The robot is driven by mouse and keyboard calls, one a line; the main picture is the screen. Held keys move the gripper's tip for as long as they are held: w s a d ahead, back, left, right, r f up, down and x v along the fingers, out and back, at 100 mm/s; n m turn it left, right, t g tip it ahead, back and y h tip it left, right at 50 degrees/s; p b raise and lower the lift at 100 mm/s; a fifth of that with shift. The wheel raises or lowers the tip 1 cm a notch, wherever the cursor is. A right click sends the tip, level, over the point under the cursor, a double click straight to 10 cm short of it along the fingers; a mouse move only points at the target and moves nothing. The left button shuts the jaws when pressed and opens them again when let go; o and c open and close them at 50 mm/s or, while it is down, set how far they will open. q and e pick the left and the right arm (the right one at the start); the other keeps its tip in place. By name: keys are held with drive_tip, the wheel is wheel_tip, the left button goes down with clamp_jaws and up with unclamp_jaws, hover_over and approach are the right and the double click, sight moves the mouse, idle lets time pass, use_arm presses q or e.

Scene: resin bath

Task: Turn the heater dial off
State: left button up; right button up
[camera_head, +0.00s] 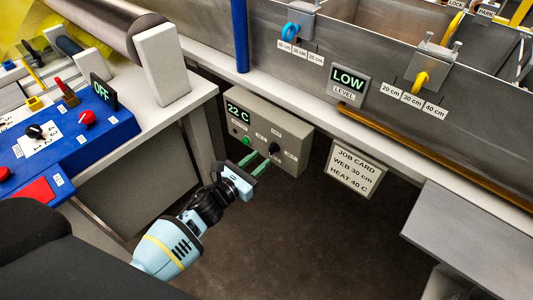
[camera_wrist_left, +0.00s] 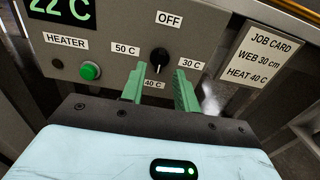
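The heater dial (camera_head: 274,148) is a small black knob on the front of a grey heater box (camera_head: 293,141). In the left wrist view the dial (camera_wrist_left: 159,57) has a white mark pointing down toward the 40 C label (camera_wrist_left: 153,85). The OFF label (camera_wrist_left: 169,19) is above it, 50 C to its left and 30 C to its right. My left gripper (camera_head: 255,163) is just in front of the box. Its green fingers (camera_wrist_left: 159,85) are open, apart, just below the dial, with nothing between them. My right gripper is not in view.
A green button (camera_wrist_left: 90,71) marked HEATER is left of the dial, under a display reading 22 C (camera_head: 237,112). A job card (camera_head: 354,167) reading HEAT 40 C hangs to the right. A blue control panel (camera_head: 97,141) stands left. A metal shelf (camera_head: 470,235) juts in at lower right.

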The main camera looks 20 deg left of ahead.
sight(270, 151)
use_arm(q)
drive_tip(key=shift+x, duration=2)
drive_tip(key=shift+s, duration=0.1)
clamp_jaws()
